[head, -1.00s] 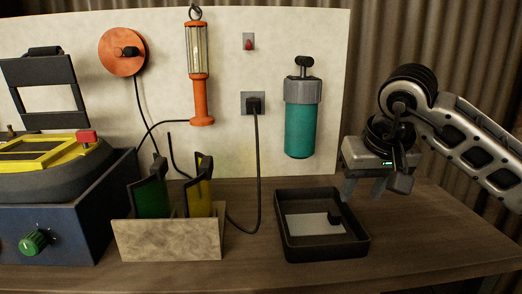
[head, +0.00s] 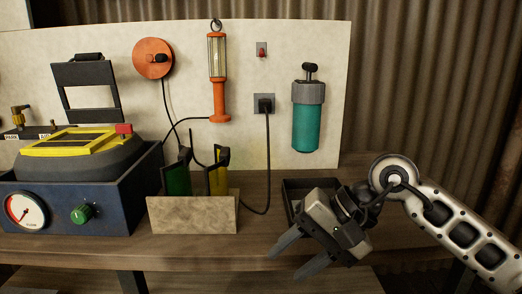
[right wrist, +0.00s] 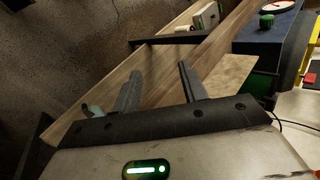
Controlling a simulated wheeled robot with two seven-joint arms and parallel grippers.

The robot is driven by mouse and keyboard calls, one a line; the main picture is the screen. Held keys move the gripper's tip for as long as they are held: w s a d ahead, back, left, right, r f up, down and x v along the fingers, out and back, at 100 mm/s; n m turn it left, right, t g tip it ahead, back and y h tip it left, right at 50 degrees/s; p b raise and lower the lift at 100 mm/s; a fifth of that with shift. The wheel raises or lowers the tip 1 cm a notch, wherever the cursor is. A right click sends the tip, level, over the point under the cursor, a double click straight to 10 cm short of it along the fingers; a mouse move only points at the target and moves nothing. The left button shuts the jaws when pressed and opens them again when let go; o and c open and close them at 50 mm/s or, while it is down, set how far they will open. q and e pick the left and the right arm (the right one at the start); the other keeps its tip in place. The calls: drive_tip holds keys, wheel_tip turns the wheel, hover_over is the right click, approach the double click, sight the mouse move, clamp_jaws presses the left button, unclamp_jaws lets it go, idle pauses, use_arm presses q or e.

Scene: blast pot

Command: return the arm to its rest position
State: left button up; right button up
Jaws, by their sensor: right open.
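My right gripper (head: 298,256) is in front of the bench's front edge in the head view, its two grey fingers spread and pointing down to the left. Nothing is between them. In the right wrist view the fingers (right wrist: 158,82) also stand apart and empty, with the wooden bench beyond them. The right arm (head: 445,222) comes in from the right edge. The gripper and wrist hide most of the black tray (head: 295,187) behind them. My left gripper does not show.
The wooden bench (head: 110,250) carries a blue box with a gauge and green knob (head: 82,213) and a beige holder (head: 192,214) with green and yellow plates. An orange lamp (head: 220,100) and a teal cylinder (head: 306,128) are on the white back panel. Room at right front is clear.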

drive_tip(key=s+a+r+m+g+y+p, duration=0.15)
drive_tip(key=s+a+r+m+y, duration=0.25)
drive_tip(key=s+a+m+y, duration=0.5)
drive_tip(key=w+d+f+n+t+h+p, duration=0.1)
drive_tip(key=w+d+f+n+t+h, duration=0.35)
drive_tip(key=n+t, duration=0.75)
drive_tip(key=w+d+f+n+t+h, duration=0.2)
drive_tip(key=d+f+n+t+h, duration=0.35)
drive_tip(key=n, duration=0.95)
drive_tip(key=s+d+f+m+g+h, duration=0.2)
drive_tip(key=s+d+f+m+g, duration=0.1)
drive_tip(key=s+f+m, duration=0.3)
drive_tip(key=s+d+f+m+g+h+p, duration=0.1)
drive_tip(key=s+d+f+m+g, duration=0.1)
drive_tip(key=s+d+f+m, duration=0.2)
wheel_tip(320, 180, down, 7)
drive_tip(key=s+m, duration=0.1)
drive_tip(key=m, duration=0.2)
drive_tip(key=shift+s+d+g+h, duration=0.2)
drive_tip(key=shift+s+g+h, duration=0.2)
drive_tip(key=shift+c, duration=0.3)
